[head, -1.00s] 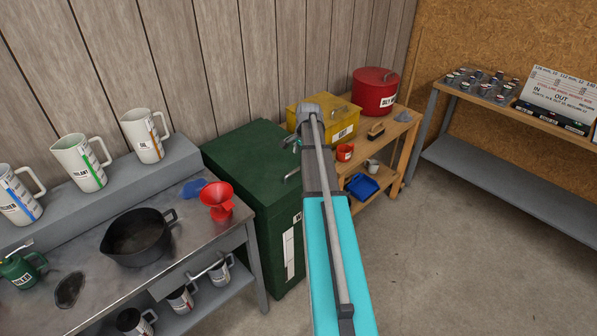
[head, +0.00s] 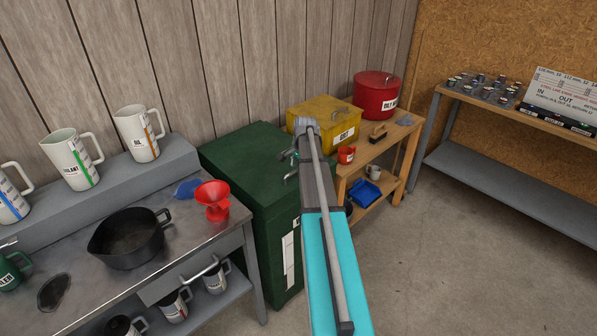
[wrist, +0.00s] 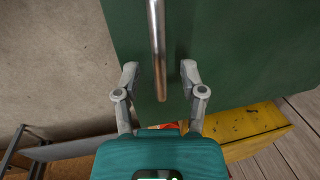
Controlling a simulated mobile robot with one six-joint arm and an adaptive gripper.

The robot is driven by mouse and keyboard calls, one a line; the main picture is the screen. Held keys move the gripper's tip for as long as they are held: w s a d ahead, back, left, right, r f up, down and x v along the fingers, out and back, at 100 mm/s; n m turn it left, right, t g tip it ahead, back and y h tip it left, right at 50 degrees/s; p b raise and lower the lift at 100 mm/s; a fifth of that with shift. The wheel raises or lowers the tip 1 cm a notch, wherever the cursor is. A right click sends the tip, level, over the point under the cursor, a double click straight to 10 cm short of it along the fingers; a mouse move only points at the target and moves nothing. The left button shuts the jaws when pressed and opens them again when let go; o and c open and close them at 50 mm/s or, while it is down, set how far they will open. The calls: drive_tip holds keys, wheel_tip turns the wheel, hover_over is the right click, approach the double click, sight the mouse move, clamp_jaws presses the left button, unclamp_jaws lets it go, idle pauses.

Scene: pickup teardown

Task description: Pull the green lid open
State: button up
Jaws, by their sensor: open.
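The green chest (head: 245,170) stands between the grey bench and the wooden shelf. Its green lid (head: 238,150) looks shut. A metal bar handle (head: 291,178) shows at the chest's right-hand side, partly hidden by my arm. In the wrist view the handle (wrist: 156,45) runs down from the top edge in front of the green surface (wrist: 220,50). My gripper (wrist: 160,71) is open, one finger on each side of the bar's lower part in the picture. I cannot tell how deep the bar lies between the fingers. No contact shows.
The bench at left holds a red funnel (head: 212,200), a black pot (head: 130,238) and pitchers. A yellow box (head: 325,120) and red pot (head: 376,95) stand on the wooden shelf (head: 405,130) behind my arm. The floor (head: 440,250) at right is clear.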

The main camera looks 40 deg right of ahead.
drive_tip(key=shift+w+f, duration=0.1)
drive_tip(key=shift+f, duration=0.3)
